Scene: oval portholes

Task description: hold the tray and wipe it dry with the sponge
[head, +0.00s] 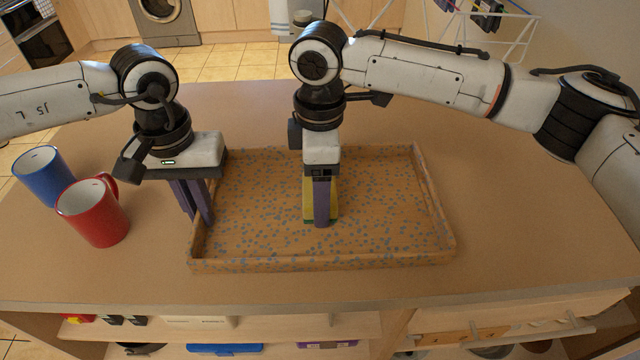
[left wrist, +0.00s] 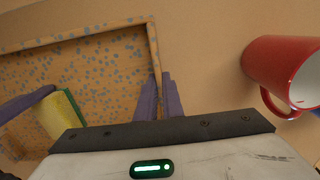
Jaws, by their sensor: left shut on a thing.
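The brown wooden tray (head: 390,215) lies flat on the counter, its floor covered with blue-grey spots. It also shows in the left wrist view (left wrist: 100,70). My left gripper (head: 203,212) is shut on the tray's left wall, with a finger on each side of it in the left wrist view (left wrist: 158,92). The sponge appears low over the tray floor; contact is unclear.
A red mug (head: 93,212) and a blue mug (head: 45,176) stand on the counter (head: 540,230) left of the tray, the red one near my left gripper. The counter right of the tray is clear. Open shelves with items lie below the front edge.

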